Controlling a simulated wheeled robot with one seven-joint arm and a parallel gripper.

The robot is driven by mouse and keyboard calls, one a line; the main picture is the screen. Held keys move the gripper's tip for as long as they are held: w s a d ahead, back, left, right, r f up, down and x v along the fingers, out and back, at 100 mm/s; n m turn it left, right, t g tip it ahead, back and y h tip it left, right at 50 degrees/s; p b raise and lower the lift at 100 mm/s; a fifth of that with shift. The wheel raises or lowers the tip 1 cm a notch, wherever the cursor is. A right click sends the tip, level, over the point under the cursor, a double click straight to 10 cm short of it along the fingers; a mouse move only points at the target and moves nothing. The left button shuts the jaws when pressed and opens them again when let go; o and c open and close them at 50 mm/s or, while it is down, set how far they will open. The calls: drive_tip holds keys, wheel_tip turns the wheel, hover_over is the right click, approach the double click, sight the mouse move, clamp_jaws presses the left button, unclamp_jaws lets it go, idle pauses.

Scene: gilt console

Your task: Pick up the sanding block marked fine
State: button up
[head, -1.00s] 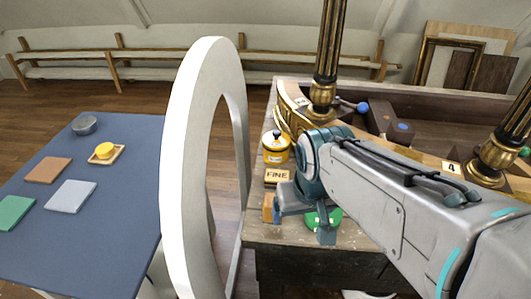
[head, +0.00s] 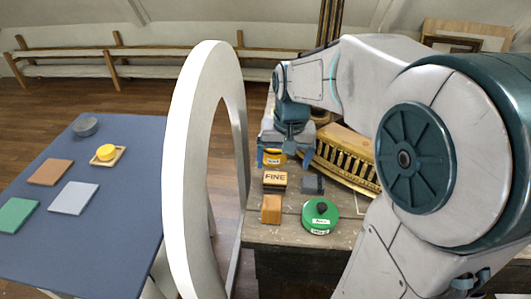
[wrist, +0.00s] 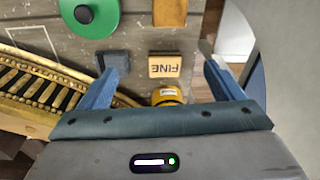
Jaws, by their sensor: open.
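The sanding block marked FINE (head: 275,180) is a small tan block with dark lettering on its top. It lies flat on the worn wooden bench in the head view. In the wrist view the FINE block (wrist: 165,66) shows upside down, between the tips of my fingers in the picture. My gripper (head: 284,160) is open and empty, above the bench by the block's far side. In the wrist view my gripper (wrist: 162,72) has its blue fingers spread wide, with no contact visible on the block.
A yellow tin (head: 274,157) stands just behind the block. A dark grey block (head: 313,184) lies to its right, an orange-tan block (head: 271,209) in front, and a green tin (head: 320,216) front right. The gilt fluted console (head: 345,150) is close right. A white arch (head: 178,200) rises left.

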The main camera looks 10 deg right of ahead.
drive_tip(key=w+m+g+p, duration=0.1)
drive_tip(key=w, duration=0.7)
hover_over(275, 177)
drive_tip(key=shift+h, duration=0.3)
drive_tip(key=f, duration=0.9)
drive_tip(key=shift+w+a+f+p, duration=0.1)
drive_tip(key=shift+a+f+p, duration=0.05)
drive_tip(key=shift+a+p, duration=0.2)
drive_tip(key=shift+d+f+p, duration=0.2)
drive_tip(key=shift+f+p, duration=0.05)
drive_tip(key=shift+f, duration=1.1)
drive_tip(key=shift+d+f+p, duration=0.2)
drive_tip(key=shift+f, duration=1.1)
drive_tip(key=c, duration=1.2)
drive_tip(key=shift+o, duration=0.2)
drive_tip(key=shift+r, duration=0.1)
drive_tip(key=shift+r, duration=0.6)
wheel_tip(275, 177, up, 3)
drive_tip(key=shift+f+b, duration=0.1)
drive_tip(key=shift+b, duration=0.25)
drive_tip(key=s+d+r+b, duration=0.1)
drive_tip(key=s+d+r, duration=0.5)
drive_tip(key=d, duration=0.4)
drive_tip(key=shift+r+b, duration=0.4)
